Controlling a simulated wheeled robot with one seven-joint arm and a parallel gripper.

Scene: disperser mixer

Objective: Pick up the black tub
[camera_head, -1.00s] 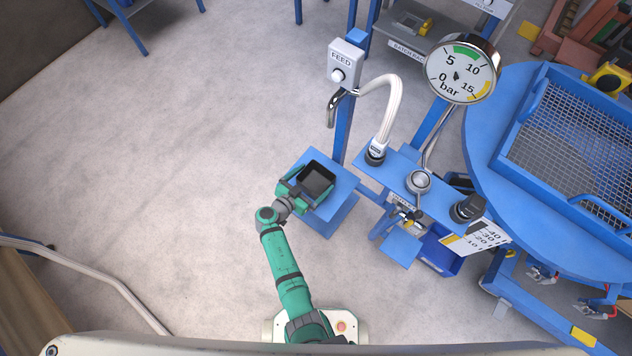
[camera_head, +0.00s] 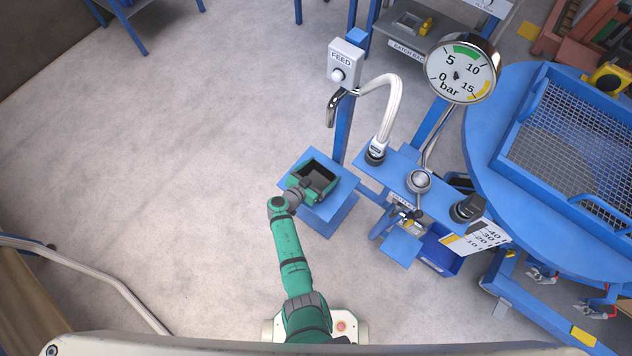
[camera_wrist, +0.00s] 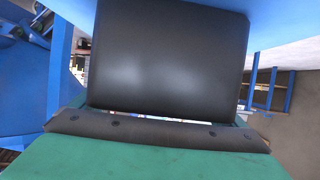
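The black tub (camera_head: 319,175) is a square, open-topped dark container at the blue pedestal (camera_head: 322,213). I cannot tell whether it rests on the pedestal top or is just above it. My gripper (camera_head: 315,177) is at the tub, with green parts along its far and near right sides. In the wrist view the tub's smooth dark wall (camera_wrist: 170,55) fills the middle, close in front of my green gripper body with its dark edge bar. The fingertips do not show clearly, so whether they press on the tub is hidden.
A blue post with a FEED box (camera_head: 345,64) stands behind the pedestal. A curved white hose (camera_head: 391,105) and a blue bench (camera_head: 400,175) are close on the right, with a pressure gauge (camera_head: 461,70) above. The floor to the left is clear.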

